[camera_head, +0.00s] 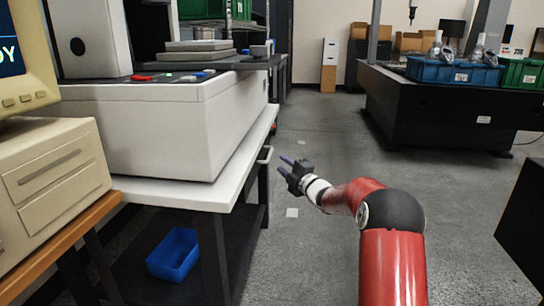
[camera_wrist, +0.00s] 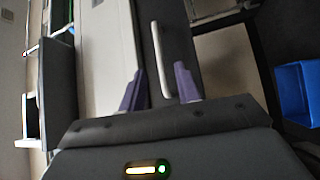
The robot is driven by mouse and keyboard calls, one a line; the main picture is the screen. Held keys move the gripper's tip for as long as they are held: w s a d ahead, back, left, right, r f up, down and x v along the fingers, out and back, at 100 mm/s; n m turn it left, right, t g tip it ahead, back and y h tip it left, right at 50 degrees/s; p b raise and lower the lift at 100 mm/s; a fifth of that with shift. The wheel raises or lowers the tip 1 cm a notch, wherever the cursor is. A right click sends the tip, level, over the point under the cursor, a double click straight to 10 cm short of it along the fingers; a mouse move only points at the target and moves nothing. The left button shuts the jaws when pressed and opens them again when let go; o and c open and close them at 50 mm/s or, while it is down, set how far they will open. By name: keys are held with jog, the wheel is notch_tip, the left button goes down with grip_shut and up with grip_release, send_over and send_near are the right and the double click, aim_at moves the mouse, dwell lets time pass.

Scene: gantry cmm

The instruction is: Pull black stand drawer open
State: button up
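The black stand (camera_head: 215,255) has a white top (camera_head: 225,190) and stands at the left in the head view. A pale bar handle (camera_head: 265,155) sticks out from its right side, just below the top. In the wrist view the handle (camera_wrist: 161,60) runs along a narrow dark front (camera_wrist: 147,45), which looks like the drawer front. My gripper (camera_head: 284,165) is open and empty, just right of the handle, with its purple fingers pointing at it. In the wrist view the handle lies between the two fingers (camera_wrist: 160,88), closer to the right one. Whether they touch is unclear.
A large white machine (camera_head: 170,125) sits on the stand. A blue bin (camera_head: 174,254) rests on its lower shelf and shows in the wrist view (camera_wrist: 297,92). A dark table (camera_head: 425,105) with bins stands at the back right.

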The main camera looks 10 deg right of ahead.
jog(key=f+x, duration=0.1)
jog(key=x, duration=0.5)
jog(key=shift+w+a+r+p, duration=0.3)
jog(key=shift+w+r, duration=0.1)
jog(key=shift+r, duration=0.15)
grip_shut()
